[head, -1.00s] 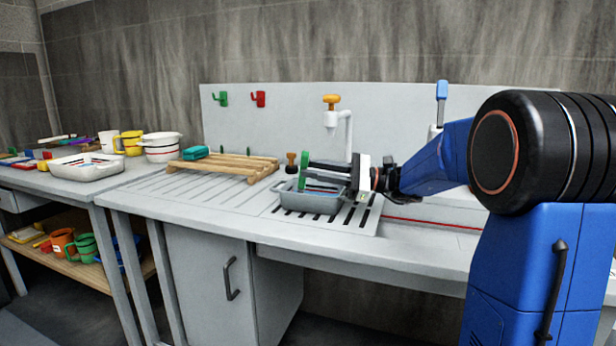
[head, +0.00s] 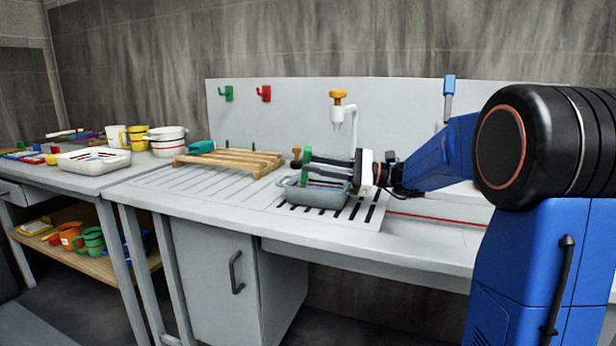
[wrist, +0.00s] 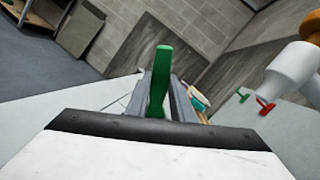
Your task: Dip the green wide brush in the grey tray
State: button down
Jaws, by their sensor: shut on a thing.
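My gripper (head: 318,166) is over the tray, reaching in from the right. It is shut on the green wide brush (head: 306,165), whose green part stands upright at the fingertips. In the wrist view the green handle (wrist: 160,80) rises between the grey fingers. The brush's lower end is hidden, so I cannot tell whether it touches the tray's inside.
A white tap with an orange knob (head: 338,98) stands behind the tray. A wooden rack (head: 228,161) with a teal item (head: 201,147) is to the left. A white tray (head: 93,161) and several cups stand on the left table. The counter front is clear.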

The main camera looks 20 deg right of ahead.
jog(key=shift+s+d, duration=0.25)
jog(key=shift+d, duration=0.1)
jog(key=shift+a, duration=0.1)
jog(key=shift+w+a, duration=0.45)
jog(key=shift+a, duration=0.05)
notch_tip(320, 180, up, 10)
jog(key=shift+r, duration=0.15)
dwell(1.4)
dwell(0.5)
